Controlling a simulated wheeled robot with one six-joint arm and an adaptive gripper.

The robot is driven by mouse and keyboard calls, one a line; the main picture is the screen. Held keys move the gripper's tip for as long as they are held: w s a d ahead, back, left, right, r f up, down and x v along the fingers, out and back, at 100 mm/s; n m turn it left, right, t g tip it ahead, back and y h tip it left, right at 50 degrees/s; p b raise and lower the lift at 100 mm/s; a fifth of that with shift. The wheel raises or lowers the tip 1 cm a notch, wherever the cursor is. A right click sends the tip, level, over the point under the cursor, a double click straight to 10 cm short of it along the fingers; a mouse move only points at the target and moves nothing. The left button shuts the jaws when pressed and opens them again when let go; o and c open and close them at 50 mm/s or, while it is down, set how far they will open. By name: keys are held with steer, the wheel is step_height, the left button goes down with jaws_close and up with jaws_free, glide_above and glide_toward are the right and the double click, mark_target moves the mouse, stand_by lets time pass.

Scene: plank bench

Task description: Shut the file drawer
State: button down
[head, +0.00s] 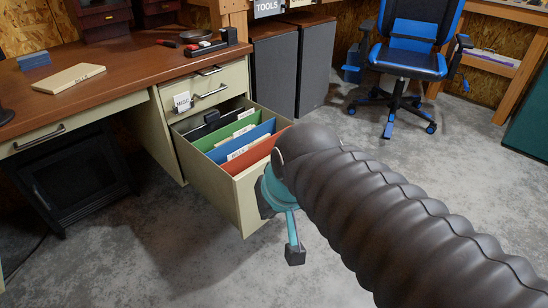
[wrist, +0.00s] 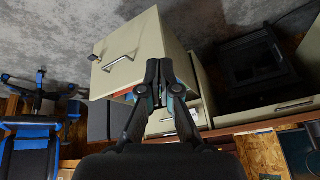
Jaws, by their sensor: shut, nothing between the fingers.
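The file drawer (head: 212,184) is pulled well out of the cream desk pedestal, with black, green, blue and red folders (head: 248,142) standing in it. Its front panel (wrist: 147,40) and metal handle (wrist: 120,61) show in the wrist view, which looks upside down. My gripper (head: 283,230) is at the drawer's outer end in the head view, where my arm hides part of the front. In the wrist view my gripper (wrist: 160,72) is shut and empty, its fingertips overlapping the panel's edge. I cannot tell whether they touch it.
A shallower drawer (head: 205,88) above is closed, with a label and handle. The brown desktop (head: 120,65) holds a stapler, a blue block and a wooden board. Dark speakers (head: 275,70) stand right of the desk, and a blue chair (head: 405,55) behind. Grey floor is clear in front.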

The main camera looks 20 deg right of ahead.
steer(key=w+d+f+m+t+y+b, duration=0.1)
steer(key=w+d+f+m+y+b, duration=0.15)
steer(key=w+d+m, duration=0.7)
steer(key=w+d+f+m+y+b, duration=0.15)
steer(key=w+d+f+m, duration=0.35)
steer(key=m, duration=0.7)
steer(key=w+d+f+m+t+h+b, duration=0.15)
steer(key=w+d+m, duration=0.25)
steer(key=d+m, duration=0.6)
steer(key=w+a+f+n+b, duration=0.1)
steer(key=w+f+b, duration=0.1)
steer(key=w+f, duration=0.5)
steer(key=shift+w+a+f, duration=0.25)
steer(key=shift+w+a, duration=0.05)
steer(key=shift+w, duration=1.6)
steer(key=shift+n+t, duration=0.25)
